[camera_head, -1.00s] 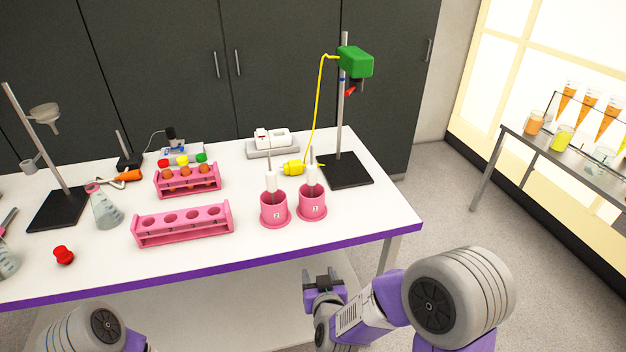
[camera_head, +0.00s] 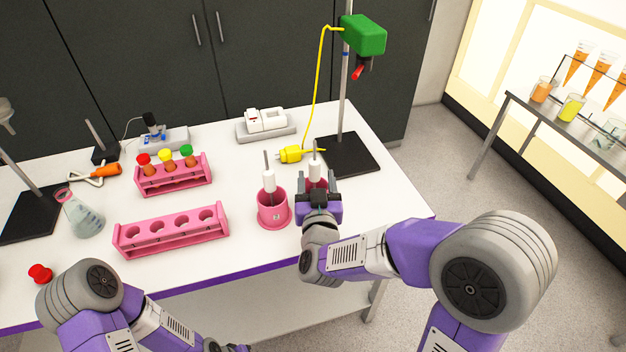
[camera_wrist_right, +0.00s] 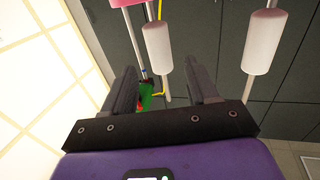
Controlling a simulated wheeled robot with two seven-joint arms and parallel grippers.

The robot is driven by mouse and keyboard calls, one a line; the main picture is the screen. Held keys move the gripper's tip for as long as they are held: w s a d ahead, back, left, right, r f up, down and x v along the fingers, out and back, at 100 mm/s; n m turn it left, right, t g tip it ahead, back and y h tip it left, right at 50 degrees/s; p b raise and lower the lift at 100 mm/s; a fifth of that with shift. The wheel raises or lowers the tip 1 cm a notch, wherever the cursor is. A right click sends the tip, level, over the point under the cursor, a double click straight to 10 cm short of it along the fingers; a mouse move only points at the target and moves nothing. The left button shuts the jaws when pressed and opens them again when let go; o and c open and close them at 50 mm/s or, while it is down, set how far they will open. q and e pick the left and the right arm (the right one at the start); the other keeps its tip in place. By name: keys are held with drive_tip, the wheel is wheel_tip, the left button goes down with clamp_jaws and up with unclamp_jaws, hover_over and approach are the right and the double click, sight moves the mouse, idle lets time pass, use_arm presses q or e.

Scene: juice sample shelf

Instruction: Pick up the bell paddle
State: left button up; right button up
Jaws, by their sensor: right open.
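Two paddles with white handles and thin rods stand upright in pink holders; which is the bell paddle I cannot tell. The left paddle (camera_head: 268,181) is in the left pink holder (camera_head: 273,212). The right paddle (camera_head: 315,171) is in the right holder, which my right gripper (camera_head: 319,195) mostly hides. My right gripper is open and empty in front of it. In the right wrist view, the right paddle's handle (camera_wrist_right: 158,48) shows beyond the gap between the open fingers (camera_wrist_right: 163,88). The left paddle's handle (camera_wrist_right: 265,42) is off to the right.
A black stand base (camera_head: 345,155) with a rod and green box (camera_head: 363,36) stands behind the right holder. A yellow plug-like piece (camera_head: 290,154) lies behind the holders. An empty pink rack (camera_head: 171,232) is to the left. A rack with capped tubes (camera_head: 174,178) is farther back.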

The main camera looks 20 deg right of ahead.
sight(315, 170)
drive_tip(key=b+x, duration=0.1)
drive_tip(key=x, duration=0.4)
drive_tip(key=shift+w+f, duration=0.1)
drive_tip(key=shift+c, duration=0.3)
clamp_jaws()
